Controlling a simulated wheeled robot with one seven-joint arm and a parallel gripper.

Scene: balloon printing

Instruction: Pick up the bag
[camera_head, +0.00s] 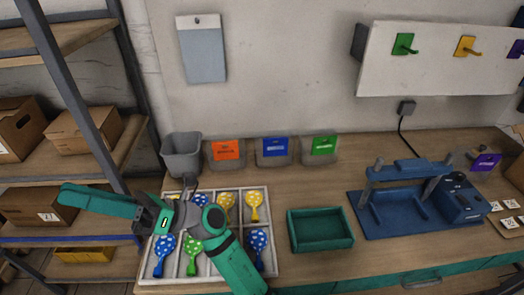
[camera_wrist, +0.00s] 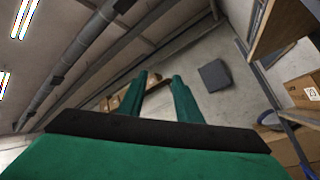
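I cannot tell for sure which thing is the bag. A flat grey, pouch-like sheet (camera_head: 203,50) with a pale top strip hangs on the back wall, upper left in the head view. In the wrist view my gripper (camera_wrist: 160,84) shows two green fingers, apart, with no object seen between them. It points towards the wall and ceiling.
The tray holds several spotted blue, green and yellow balloons. Grey bins (camera_head: 181,162) line the wall. A green box (camera_head: 320,240) and a blue press (camera_head: 410,215) stand on the table. Shelves with cardboard boxes (camera_head: 85,127) are at left.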

